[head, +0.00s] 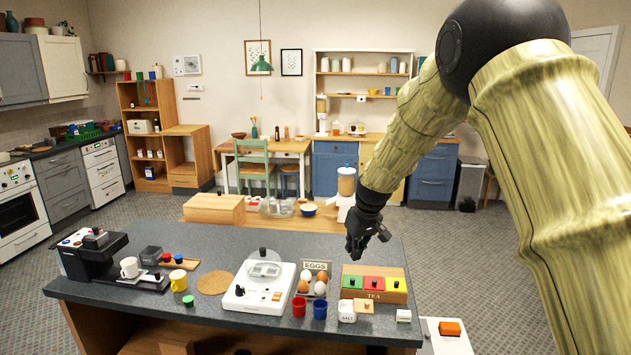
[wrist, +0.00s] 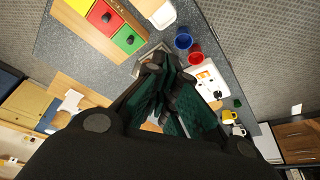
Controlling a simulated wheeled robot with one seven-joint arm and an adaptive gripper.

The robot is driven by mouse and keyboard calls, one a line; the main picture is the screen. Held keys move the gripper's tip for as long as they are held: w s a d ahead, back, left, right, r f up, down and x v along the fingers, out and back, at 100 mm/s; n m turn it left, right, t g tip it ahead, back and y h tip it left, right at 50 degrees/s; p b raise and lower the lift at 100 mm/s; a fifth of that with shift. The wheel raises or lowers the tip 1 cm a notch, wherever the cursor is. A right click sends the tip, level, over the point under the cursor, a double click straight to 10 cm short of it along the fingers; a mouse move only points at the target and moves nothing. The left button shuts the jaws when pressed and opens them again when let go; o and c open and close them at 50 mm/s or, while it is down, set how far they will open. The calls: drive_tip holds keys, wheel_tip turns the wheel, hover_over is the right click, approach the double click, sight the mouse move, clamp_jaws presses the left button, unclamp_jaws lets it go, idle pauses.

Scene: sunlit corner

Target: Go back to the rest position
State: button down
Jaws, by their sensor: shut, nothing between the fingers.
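My gripper (head: 366,238) is dark and hangs above the back right of the grey counter (head: 225,248) in the head view. It is over the area behind the tea box (head: 385,285). In the wrist view my gripper (wrist: 172,80) fills the middle, its fingers shut with nothing between them. It is clear of the things on the counter. The fingers hide part of the counter below, including most of the egg holder.
The counter holds a coffee machine (head: 90,252), a white appliance (head: 262,285), eggs (head: 320,288), a red cup (head: 299,306), a blue cup (head: 320,309) and a salt pot (head: 347,311). A dispenser (head: 346,185) stands close behind my gripper. Bare counter lies at the back middle.

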drive_tip(key=s+d+f+m+g+b, duration=0.1)
drive_tip(key=s+d+f+b, duration=0.15)
drive_tip(key=s+f, duration=0.7)
drive_tip(key=s+d+f+m+h+b, duration=0.1)
drive_tip(key=s+d+f, duration=0.3)
drive_tip(key=f, duration=1.1)
drive_tip(key=s+d+f+m+g+b, duration=0.1)
drive_tip(key=s+d+f, duration=0.1)
drive_tip(key=s+f, duration=0.85)
drive_tip(key=s+d+f+m+b, duration=0.1)
drive_tip(key=s+f, duration=0.4)
drive_tip(key=s, duration=0.6)
drive_tip(key=s+d+f+g+b, duration=0.1)
drive_tip(key=s+f+b, duration=0.1)
drive_tip(key=s+f, duration=0.4)
drive_tip(key=s+d+f+m+b, duration=0.1)
drive_tip(key=s+f, duration=0.4)
drive_tip(key=s, duration=1.1)
drive_tip(key=shift+s+d+f+m+h+b, duration=0.2)
drive_tip(key=shift+s+f+m+h+b, duration=0.15)
drive_tip(key=shift+b, duration=0.3)
